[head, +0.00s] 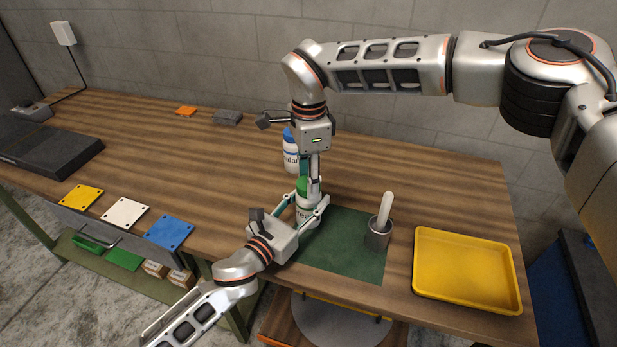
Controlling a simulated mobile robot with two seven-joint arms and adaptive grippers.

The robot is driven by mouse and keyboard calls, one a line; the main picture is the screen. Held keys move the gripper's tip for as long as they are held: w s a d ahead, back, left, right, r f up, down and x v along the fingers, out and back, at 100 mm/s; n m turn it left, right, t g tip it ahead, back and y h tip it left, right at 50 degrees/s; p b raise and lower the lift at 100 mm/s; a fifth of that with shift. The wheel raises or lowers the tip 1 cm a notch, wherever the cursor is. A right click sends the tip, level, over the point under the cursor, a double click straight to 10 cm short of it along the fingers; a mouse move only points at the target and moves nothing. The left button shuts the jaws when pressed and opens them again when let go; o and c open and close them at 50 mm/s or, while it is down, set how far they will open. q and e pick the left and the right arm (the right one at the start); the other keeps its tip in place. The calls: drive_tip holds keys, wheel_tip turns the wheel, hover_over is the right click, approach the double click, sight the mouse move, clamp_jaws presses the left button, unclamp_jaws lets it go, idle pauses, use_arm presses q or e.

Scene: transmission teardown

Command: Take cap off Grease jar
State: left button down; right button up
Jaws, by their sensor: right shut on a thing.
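The Grease jar (304,214) is a white jar with a green cap (302,187), standing upright near the left edge of the dark green mat. My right gripper (309,182) points straight down from above and is shut on the green cap. My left gripper (307,203) comes in from the lower left, with its fingers on either side of the white jar body. Whether the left fingers press on the jar is hard to tell. The fingers hide part of the label and the cap.
A white jar with a blue cap (291,158) stands just behind. A metal cup with a white-handled tool (378,232) is on the green mat (345,255). A yellow tray (467,297) lies at right. Yellow, white and blue plates (168,232) line the front left edge. The table's middle left is clear.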

use_arm(q)
drive_tip(key=shift+f, duration=0.1)
use_arm(e)
drive_tip(key=shift+r, duration=0.15)
drive_tip(key=shift+r, duration=0.95)
drive_tip(key=shift+r, duration=0.1)
drive_tip(key=shift+r, duration=1.95)
use_arm(q)
drive_tip(key=c, duration=1.2)
unclamp_jaws()
drive_tip(key=shift+o, duration=0.2)
